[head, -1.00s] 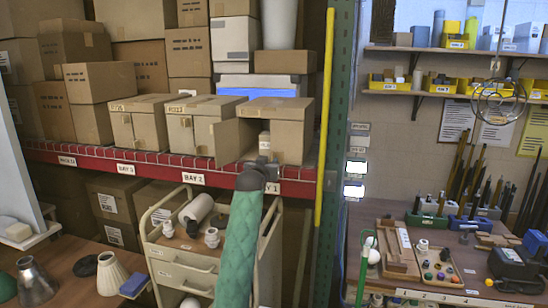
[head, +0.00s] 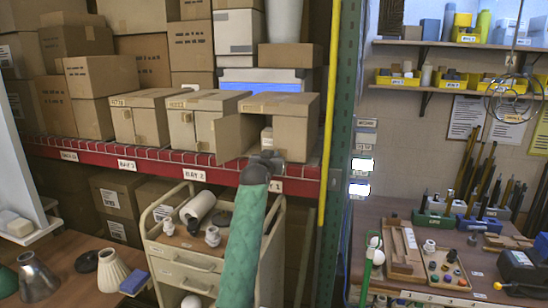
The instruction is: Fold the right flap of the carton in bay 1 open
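The carton in bay 1 (head: 284,103) stands on the red-edged shelf at the right end of the row. Its left flap (head: 236,137) stands out to the left, and a small pale box (head: 267,139) shows in the dark gap inside. The right flap (head: 295,142) looks like the plain tan panel covering the right part of the front; its exact angle is hard to tell. My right gripper (head: 267,158), on a green-sleeved arm, is just in front of the carton's lower front, near the gap. Its fingers are small and foreshortened, so opening and contact are unclear. My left gripper is out of view.
Two closed cartons (head: 194,125) stand to the left on the shelf (head: 150,158). A yellow pole and a green upright (head: 342,120) stand close on the right. A cream drawer cart (head: 180,262) with lamp parts on top is below the shelf. A workbench (head: 390,208) lies to the right.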

